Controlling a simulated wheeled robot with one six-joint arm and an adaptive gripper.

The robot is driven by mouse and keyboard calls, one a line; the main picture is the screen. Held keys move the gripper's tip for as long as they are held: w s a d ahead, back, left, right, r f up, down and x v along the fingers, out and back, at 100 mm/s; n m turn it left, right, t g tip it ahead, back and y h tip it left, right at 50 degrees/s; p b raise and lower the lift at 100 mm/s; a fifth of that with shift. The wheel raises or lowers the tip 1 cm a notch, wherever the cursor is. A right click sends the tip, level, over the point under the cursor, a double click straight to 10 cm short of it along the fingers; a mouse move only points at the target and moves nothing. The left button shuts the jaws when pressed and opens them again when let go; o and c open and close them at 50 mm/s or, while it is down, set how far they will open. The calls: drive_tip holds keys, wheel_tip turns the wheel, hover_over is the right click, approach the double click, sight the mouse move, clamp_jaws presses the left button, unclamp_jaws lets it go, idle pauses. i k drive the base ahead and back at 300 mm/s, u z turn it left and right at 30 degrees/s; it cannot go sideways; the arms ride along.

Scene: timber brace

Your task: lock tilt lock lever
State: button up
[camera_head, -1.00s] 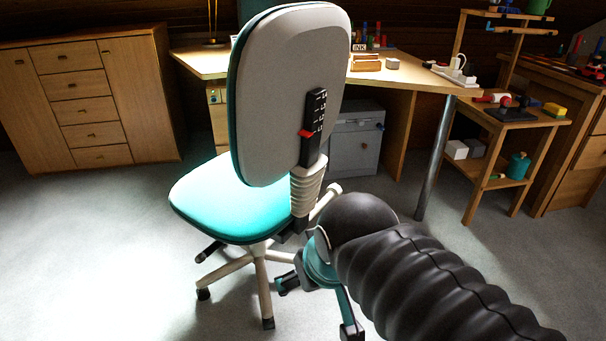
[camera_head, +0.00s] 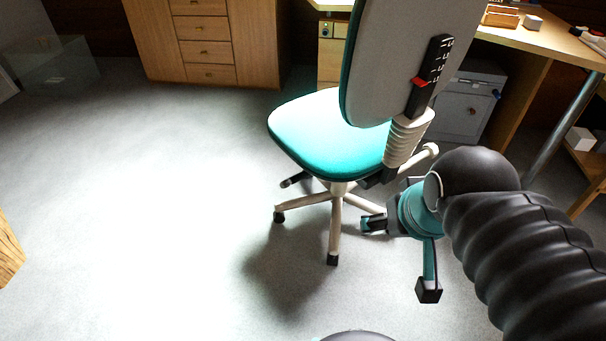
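An office chair with a teal seat (camera_head: 325,130) and a grey backrest (camera_head: 390,65) stands in the middle of the head view, its back turned partly to me. A black lever (camera_head: 295,180) sticks out under the left side of the seat. A cream bar with a rounded end (camera_head: 428,151) shows at the right behind the seat. I cannot tell which of these is the tilt lock lever, or its setting. My gripper (camera_head: 374,223) is low, to the right of the chair's column, pointing left. Its fingers are small and dark, so their opening is unclear. No held thing shows.
The chair's cream legs (camera_head: 303,201) spread low near my gripper. A desk (camera_head: 520,38) and a grey cabinet (camera_head: 468,105) stand behind. A wooden drawer cabinet (camera_head: 155,40) is at the back left. The floor at left is clear.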

sight(294, 179)
drive_tip(key=k, duration=1.2)
drive_tip(key=z, duration=0.8)
drive_tip(key=i, duration=1.25)
drive_tip(key=u, duration=0.55)
